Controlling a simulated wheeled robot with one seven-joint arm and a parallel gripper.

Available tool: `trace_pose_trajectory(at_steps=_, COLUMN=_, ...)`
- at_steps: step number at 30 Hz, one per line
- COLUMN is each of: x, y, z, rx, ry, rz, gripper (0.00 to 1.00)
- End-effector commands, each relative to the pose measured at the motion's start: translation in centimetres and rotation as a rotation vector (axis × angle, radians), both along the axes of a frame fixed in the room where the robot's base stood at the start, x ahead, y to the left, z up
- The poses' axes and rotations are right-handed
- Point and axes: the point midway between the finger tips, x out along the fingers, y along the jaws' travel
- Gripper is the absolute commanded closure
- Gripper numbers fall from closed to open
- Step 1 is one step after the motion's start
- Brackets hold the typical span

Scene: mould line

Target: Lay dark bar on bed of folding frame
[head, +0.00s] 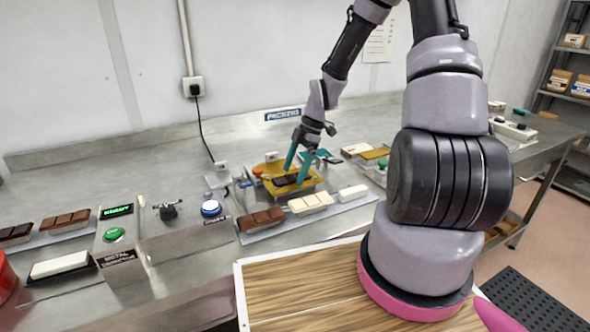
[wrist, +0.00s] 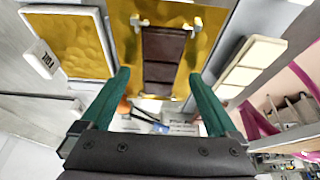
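The dark bar (wrist: 163,62) lies on the gold sheet over the bed of the folding frame (wrist: 128,14) in the wrist view, with small metal fittings at its upper end. In the head view the dark bar (head: 284,181) shows below my gripper on the golden bed (head: 305,187). My gripper (head: 302,172) is open, its teal fingers pointing down at the frame. In the wrist view my gripper (wrist: 160,76) has one finger on each side of the bar, with clear gaps. Whether the bar lies fully flat is hard to tell.
A brown bar (head: 261,219), a cream bar (head: 311,203) and a white bar (head: 352,193) lie on a tray in front of the frame. A metal detector box (head: 120,250) stands at left. Another gold sheet (wrist: 72,42) lies beside the frame.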

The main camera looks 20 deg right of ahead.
Motion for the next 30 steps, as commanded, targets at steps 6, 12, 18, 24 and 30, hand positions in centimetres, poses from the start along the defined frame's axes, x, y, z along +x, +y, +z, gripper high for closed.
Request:
trace_pose_trajectory(at_steps=6, x=0.0, y=-0.1, z=0.1, rx=0.0, ry=0.0, rz=0.0, gripper=0.05)
trace_pose_trajectory(at_steps=12, x=0.3, y=-1.0, z=2.2, rx=-0.001, ry=-0.005, rz=-0.002, gripper=0.05)
trace_pose_trajectory(at_steps=18, x=0.7, y=-2.6, z=6.1, rx=-0.002, ry=-0.006, rz=-0.003, gripper=0.05)
trace_pose_trajectory(at_steps=24, x=0.8, y=-3.7, z=8.9, rx=-0.001, ry=-0.003, rz=-0.002, gripper=0.05)
trace_pose_trajectory(at_steps=30, x=0.6, y=-4.1, z=10.6, rx=-0.022, ry=0.004, rz=-0.033, gripper=0.05)
